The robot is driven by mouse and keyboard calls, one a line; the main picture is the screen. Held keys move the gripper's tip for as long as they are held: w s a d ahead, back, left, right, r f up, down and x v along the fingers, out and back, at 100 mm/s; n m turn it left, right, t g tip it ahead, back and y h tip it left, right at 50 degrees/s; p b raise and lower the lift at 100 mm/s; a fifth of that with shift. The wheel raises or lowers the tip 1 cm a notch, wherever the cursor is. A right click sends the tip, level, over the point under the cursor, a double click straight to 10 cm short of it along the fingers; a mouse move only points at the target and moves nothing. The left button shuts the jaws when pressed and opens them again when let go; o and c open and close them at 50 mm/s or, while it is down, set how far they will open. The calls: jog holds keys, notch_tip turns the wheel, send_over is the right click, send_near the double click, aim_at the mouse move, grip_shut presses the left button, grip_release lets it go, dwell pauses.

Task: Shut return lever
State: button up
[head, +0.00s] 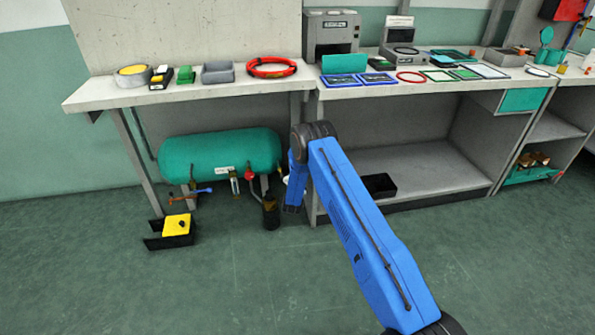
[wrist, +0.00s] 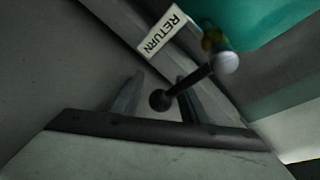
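In the wrist view, the return lever (wrist: 194,82) is a dark rod with a black ball at its lower left end and a pale round hub at its upper right end. A white label reading RETURN (wrist: 163,30) is beside it. My gripper (wrist: 162,88) is open, its two grey fingers apart. The black ball appears between them in the picture; I cannot tell whether they touch it or how deep it sits. In the head view, my blue arm (head: 365,225) reaches to the right end of the green tank (head: 221,154); the fingers and lever are hidden there.
Under the left bench (head: 185,95) hang other valves, one with a blue lever (head: 197,190). A dark cup (head: 271,213) stands on the floor near my wrist. A yellow box (head: 177,225) sits in a black holder to the left. The front floor is clear.

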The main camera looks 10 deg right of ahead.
grip_shut()
jog(key=shift+r, duration=0.15)
jog(key=shift+a+r+n+t+y, duration=0.75)
jog(key=shift+a+r+n, duration=0.7)
jog(key=shift+n, duration=2.15)
jog(key=shift+a+r+n+t+y, duration=0.6)
jog(key=shift+a+r+n+y, duration=0.65)
jog(key=shift+n, duration=2.35)
jog(key=shift+a+r+n+t+y, duration=0.65)
jog(key=shift+a+r+n, duration=1)
jog(key=shift+n, duration=1.95)
jog(key=shift+a+f, duration=0.2)
jog(key=shift+f, duration=0.05)
jog(key=shift+s, duration=0.1)
grip_release()
